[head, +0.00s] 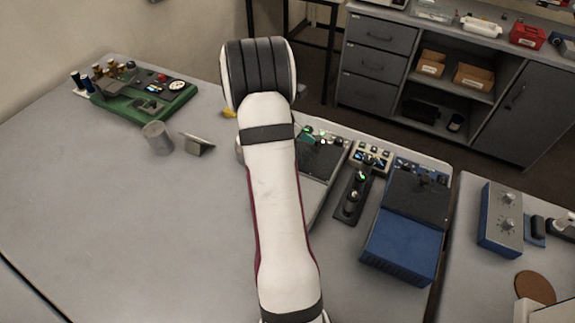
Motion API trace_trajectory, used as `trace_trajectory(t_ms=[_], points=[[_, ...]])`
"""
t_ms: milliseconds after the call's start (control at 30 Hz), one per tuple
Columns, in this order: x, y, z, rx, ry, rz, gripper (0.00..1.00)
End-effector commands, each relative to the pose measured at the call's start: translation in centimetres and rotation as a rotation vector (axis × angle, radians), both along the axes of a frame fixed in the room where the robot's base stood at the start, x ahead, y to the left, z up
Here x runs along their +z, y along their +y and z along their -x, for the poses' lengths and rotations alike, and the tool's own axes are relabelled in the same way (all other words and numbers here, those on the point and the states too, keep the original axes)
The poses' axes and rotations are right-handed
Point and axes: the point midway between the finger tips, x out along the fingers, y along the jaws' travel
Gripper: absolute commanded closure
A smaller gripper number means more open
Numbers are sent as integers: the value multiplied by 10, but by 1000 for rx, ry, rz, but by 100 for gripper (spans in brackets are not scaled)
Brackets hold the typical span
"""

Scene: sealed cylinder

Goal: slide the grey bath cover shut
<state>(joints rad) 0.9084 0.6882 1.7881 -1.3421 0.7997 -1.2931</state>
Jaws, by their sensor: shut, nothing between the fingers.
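A blue box-shaped unit (398,252) stands near the right edge of the bench. A dark grey panel (418,197) lies over its far part and looks like the bath cover. The near part of the top shows blue. I cannot tell from here whether that blue part is a lid or an opening. My arm rises through the middle of the head view, left of this unit and apart from it in the picture. My gripper is hidden behind the arm's far end, so its fingers do not show.
A slim black device (352,198) stands left of the blue unit, and a dark panel (318,165) is partly behind my arm. A green board (140,98), a grey cylinder (157,138) and a small wedge (198,144) are at left. The bench's left front is clear.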

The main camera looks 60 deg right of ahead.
Motion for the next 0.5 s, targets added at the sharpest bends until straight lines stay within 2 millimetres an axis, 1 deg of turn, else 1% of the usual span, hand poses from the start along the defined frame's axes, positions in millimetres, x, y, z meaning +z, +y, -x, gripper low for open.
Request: trace_trajectory(t_ms=[67, 167, 200, 300, 400, 500], points=[[3, 12, -8, 5, -2, 0, 100], [12, 37, -22, 7, -4, 2, 100], [24, 43, -25, 6, -6, 4, 100], [47, 60, -34, 6, -6, 3, 100], [66, 75, -41, 6, -6, 3, 100], [78, 84, -45, 5, -4, 1, 100]])
